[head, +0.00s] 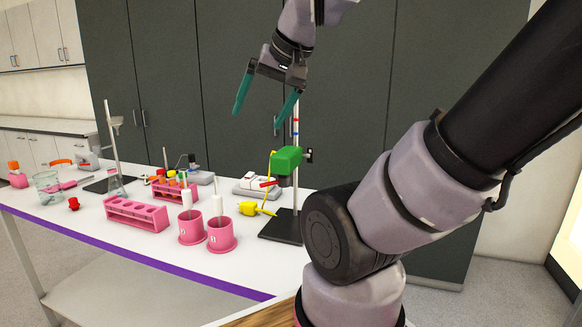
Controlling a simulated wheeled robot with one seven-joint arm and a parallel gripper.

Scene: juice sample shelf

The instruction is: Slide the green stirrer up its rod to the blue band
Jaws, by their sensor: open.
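The green stirrer (287,160) is a blocky body with a dark knob on its right side. It sits partway up a thin upright rod (296,105) on a dark base plate (281,228) at the right end of the white bench. The blue band (296,134) is a small mark on the rod above the stirrer, near a red mark. My gripper (258,114) has two teal fingers spread apart, with nothing between them. It hangs above and left of the stirrer, beside the upper rod, and does not appear to touch either.
A yellow plug and cord (257,208) lie left of the stand, near a white power strip (254,187). Two pink holders (221,236) with white pieces and a pink rack (136,214) stand further left. Tall dark cabinets (225,90) rise behind.

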